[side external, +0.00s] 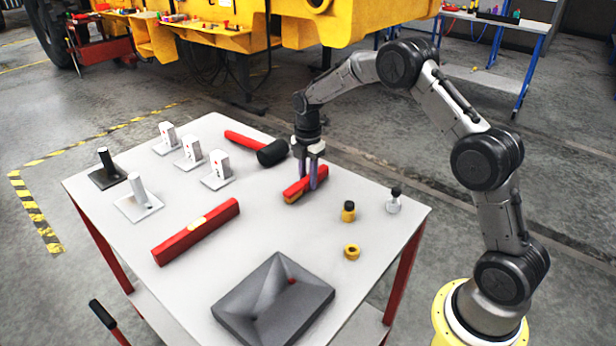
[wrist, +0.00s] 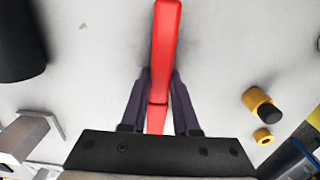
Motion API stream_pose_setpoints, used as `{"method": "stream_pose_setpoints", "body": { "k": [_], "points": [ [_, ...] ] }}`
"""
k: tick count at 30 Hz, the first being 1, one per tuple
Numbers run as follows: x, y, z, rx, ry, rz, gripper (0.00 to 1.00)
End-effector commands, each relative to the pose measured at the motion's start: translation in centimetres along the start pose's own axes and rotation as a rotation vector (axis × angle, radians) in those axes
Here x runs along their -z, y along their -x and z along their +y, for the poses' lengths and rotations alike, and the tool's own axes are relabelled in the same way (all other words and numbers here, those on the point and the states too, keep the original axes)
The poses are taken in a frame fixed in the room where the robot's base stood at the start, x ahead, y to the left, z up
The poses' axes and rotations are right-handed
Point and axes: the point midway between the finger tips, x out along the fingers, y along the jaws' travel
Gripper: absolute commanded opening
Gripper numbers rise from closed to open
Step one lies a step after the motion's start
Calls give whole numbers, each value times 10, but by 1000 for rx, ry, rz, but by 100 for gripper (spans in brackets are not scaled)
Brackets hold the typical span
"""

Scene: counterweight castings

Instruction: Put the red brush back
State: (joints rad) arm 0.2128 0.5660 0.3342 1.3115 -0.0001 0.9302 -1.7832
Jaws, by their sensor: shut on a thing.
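The red brush (side external: 309,183) is between the fingers of my gripper (side external: 307,181) in the side external view, toward the back right of the table. Its near end shows a tan patch. My gripper is shut on it, with purple-grey fingers on either side. In the wrist view the red brush (wrist: 165,40) runs lengthwise between the fingers of my gripper (wrist: 159,80) and out to the top edge. I cannot tell whether the brush touches the table. Its lower end is hidden behind the gripper body in the wrist view.
A black-headed mallet (side external: 272,152) lies close left of the brush. A red level (side external: 197,231) and a grey casting (side external: 272,303) lie nearer. A yellow bottle (side external: 348,212), yellow ring (side external: 352,252) and silver bottle (side external: 393,204) stand right. White blocks (side external: 190,153) and post stands (side external: 138,201) are left.

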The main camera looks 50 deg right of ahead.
Motion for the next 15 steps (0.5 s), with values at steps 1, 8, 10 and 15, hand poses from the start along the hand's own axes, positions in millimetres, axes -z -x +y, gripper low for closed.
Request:
{"method": "stream_pose_setpoints", "body": {
  "k": [1, 8, 10, 15],
  "points": [
    [0, -1, 0, 0, 0, 0, 0],
    [0, -4, 0, 0, 0, 0, 34],
    [0, -4, 0, 0, 0, 0, 47],
    [0, -4, 0, 0, 0, 0, 64]
  ]
}}
